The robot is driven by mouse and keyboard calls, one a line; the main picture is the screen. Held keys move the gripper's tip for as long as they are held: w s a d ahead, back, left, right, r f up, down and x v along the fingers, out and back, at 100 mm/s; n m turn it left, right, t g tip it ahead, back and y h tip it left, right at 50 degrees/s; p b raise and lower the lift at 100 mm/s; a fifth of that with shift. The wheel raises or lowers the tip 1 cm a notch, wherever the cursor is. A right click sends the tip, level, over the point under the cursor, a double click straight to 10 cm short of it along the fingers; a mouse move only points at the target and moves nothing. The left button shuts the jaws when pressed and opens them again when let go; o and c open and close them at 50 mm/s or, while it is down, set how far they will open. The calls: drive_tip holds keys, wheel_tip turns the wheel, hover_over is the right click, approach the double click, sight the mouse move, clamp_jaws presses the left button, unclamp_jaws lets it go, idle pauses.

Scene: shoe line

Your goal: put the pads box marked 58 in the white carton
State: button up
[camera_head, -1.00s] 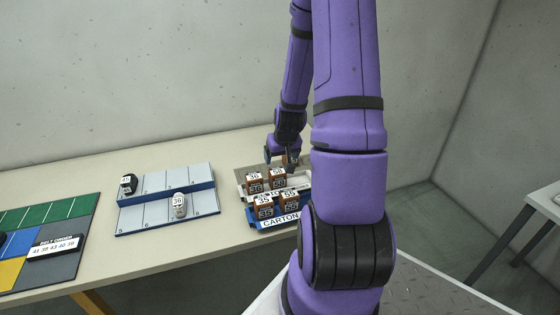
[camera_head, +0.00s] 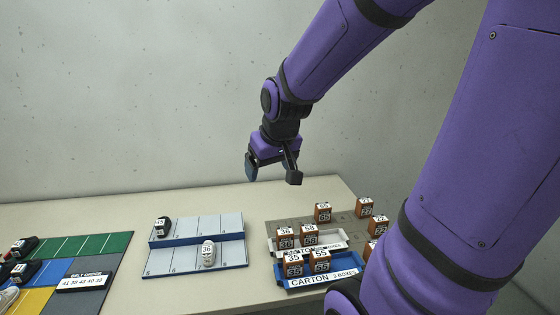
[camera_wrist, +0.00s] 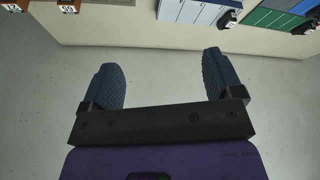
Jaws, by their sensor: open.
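Several small brown boxes with white labels stand at the right of the table in the head view. I cannot tell surely which is marked 58. The white carton (camera_head: 334,245) holds two boxes, a left one (camera_head: 285,240) and a right one (camera_head: 308,238). Loose boxes stand behind and to the right of it: one at the back (camera_head: 323,214), one further right (camera_head: 364,208) and one near my arm (camera_head: 377,226). My gripper (camera_head: 272,173) hangs in the air above and left of the cartons, open and empty. In the wrist view the open fingers (camera_wrist: 160,78) have only floor between them.
A blue carton (camera_head: 330,283) stands in front of the white one and holds two boxes. To the left are a grey-blue shoe rack (camera_head: 180,259) with two shoes and a coloured belt board (camera_head: 100,264). My arm covers the right table edge. The air around my gripper is clear.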

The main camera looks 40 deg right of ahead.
drive_tip(key=s+a+r+n, duration=0.1)
drive_tip(key=s+a+r, duration=0.3)
drive_tip(key=s, duration=0.2)
drive_tip(key=s+a+r+n+y, duration=0.1)
drive_tip(key=s+a+r, duration=0.3)
drive_tip(key=s, duration=0.2)
drive_tip(key=shift+s+a, duration=0.4)
drive_tip(key=shift+r, duration=0.1)
